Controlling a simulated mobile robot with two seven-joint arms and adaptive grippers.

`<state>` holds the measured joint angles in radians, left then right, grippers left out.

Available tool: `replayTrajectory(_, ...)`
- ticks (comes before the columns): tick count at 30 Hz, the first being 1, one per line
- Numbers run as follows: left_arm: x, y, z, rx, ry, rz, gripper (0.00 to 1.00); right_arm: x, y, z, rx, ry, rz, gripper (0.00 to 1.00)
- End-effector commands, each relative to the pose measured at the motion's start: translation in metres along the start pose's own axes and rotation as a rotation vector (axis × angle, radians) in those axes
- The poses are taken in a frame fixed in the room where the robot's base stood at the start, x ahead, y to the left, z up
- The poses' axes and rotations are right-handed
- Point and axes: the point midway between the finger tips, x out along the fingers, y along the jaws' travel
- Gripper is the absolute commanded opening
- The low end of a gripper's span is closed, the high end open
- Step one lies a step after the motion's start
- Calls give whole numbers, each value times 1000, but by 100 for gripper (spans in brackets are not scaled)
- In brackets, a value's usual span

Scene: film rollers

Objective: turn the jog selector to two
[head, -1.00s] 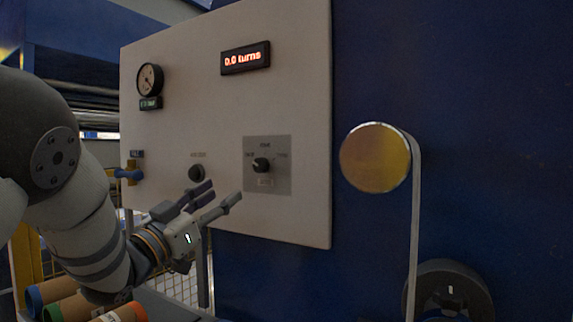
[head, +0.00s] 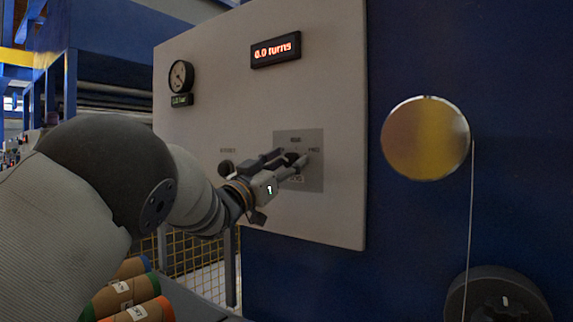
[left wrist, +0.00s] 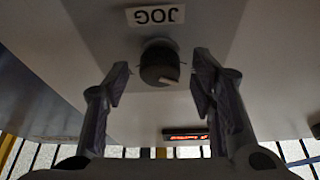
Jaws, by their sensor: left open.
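The jog selector is a round black knob (left wrist: 159,62) below an upside-down "JOG" label (left wrist: 155,16) in the left wrist view. In the head view its grey square plate (head: 314,181) is on the white panel, with the knob mostly hidden behind my fingers. My left gripper (head: 288,160) is at the plate. In the left wrist view its open fingers (left wrist: 161,72) stand on either side of the knob, with a gap on both sides. Which position the knob points to cannot be told. My right gripper is not in view.
The white panel (head: 220,110) also holds a gauge (head: 181,76), a display (head: 276,50) reading turns and a black button (head: 226,167) left of the plate. A gold roller (head: 425,138) is to the right. Coloured rolls (head: 125,295) lie at lower left.

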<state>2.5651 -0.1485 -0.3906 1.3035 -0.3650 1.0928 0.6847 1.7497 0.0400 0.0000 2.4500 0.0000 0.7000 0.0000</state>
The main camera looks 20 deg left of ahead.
Motion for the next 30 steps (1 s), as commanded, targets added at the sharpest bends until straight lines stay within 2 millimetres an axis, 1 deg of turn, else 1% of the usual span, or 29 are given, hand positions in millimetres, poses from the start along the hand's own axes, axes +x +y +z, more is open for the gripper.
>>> replayTrajectory(2, 0, 0, -1, 0, 1, 0, 51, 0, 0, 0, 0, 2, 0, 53)
replayTrajectory(3, 0, 0, -1, 0, 1, 0, 42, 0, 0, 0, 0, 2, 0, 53)
replayTrajectory(5, 0, 0, -1, 0, 1, 0, 28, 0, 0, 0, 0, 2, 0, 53)
replayTrajectory(6, 0, 0, -1, 0, 1, 0, 19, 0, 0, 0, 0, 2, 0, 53)
replayTrajectory(8, 0, 0, -1, 0, 1, 0, 6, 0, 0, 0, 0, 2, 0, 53)
replayTrajectory(9, 0, 0, -1, 0, 1, 0, 3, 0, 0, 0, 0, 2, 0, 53)
replayTrajectory(15, 0, 0, -1, 8, 1, 4, 3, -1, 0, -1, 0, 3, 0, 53)
replayTrajectory(20, 0, 0, -2, 52, 2, 22, 3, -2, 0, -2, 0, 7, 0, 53)
replayTrajectory(26, 0, -1, -2, 173, 3, 71, 3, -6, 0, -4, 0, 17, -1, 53)
replayTrajectory(30, 0, -1, -3, 292, 3, 121, 3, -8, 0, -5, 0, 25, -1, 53)
